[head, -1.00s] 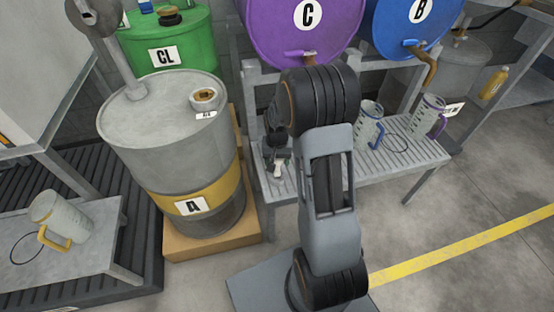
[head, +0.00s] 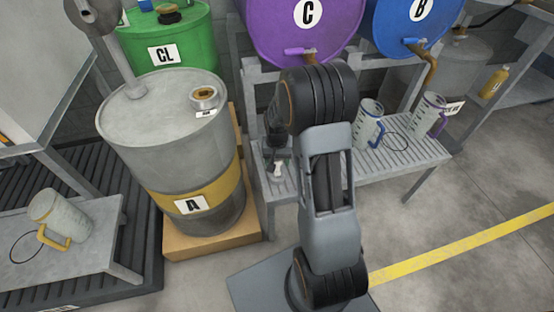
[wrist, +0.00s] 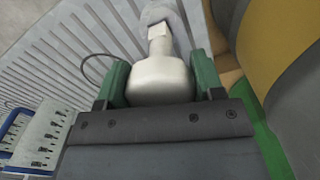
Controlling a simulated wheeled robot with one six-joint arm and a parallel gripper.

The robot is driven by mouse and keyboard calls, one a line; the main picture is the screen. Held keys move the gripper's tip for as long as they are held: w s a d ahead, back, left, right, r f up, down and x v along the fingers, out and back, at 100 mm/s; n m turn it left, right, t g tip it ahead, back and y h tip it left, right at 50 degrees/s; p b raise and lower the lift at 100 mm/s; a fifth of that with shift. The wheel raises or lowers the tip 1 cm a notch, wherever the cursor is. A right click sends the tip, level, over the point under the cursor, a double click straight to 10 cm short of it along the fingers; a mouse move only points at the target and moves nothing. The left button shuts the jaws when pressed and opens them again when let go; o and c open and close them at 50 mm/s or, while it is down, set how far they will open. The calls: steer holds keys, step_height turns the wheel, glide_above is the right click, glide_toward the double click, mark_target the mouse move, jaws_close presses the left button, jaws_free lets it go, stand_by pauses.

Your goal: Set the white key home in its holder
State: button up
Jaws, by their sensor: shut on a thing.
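The white key (wrist: 160,75) is held between the green fingers of my gripper (wrist: 161,82) in the wrist view. Its wide rounded body is in the jaws and a narrower neck points away from me. Beyond the neck is a pale grey rounded piece (wrist: 165,13); I cannot tell whether it is part of the key or a holder. In the head view the key is a small white shape (head: 277,169) under my gripper (head: 278,158), over the left end of the slatted bench (head: 410,165). My arm hides part of this area. I cannot make out the holder for certain.
Drum A (head: 165,145) stands close to the left of my gripper. Purple drum C (head: 270,30) and blue drum B (head: 395,25) lie above the bench. A blue-handled jug (head: 368,122) and a purple-handled jug (head: 428,117) stand on the bench to the right.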

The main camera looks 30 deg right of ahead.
steer(key=shift+f+b, duration=0.85)
steer(key=shift+f, duration=0.6)
steer(key=o, duration=1)
steer(key=shift+o, duration=0.2)
step_height(320, 180, up, 14)
steer(key=p, duration=0.4)
steer(key=shift+p, duration=0.3)
steer(key=shift+f, duration=0.1)
steer(key=shift+r, duration=0.2)
steer(key=s+a+r+n+t+p, duration=0.1)
steer(key=s+a+r+p, duration=0.2)
steer(key=s+r+p, duration=0.2)
steer(key=s+a+r+n+t+p, duration=0.1)
steer(key=s+r+p, duration=0.4)
steer(key=r+p, duration=0.6)
steer(key=s+a+r+n+t+p, duration=0.1)
steer(key=s+a+r+n+p, duration=0.2)
steer(key=r, duration=1.5)
steer(key=s+a+p, duration=0.2)
steer(key=p, duration=0.3)
steer(key=shift+s+a+r+t, duration=0.15)
steer(key=shift+s+r+t, duration=0.15)
steer(key=shift+s+r, duration=0.05)
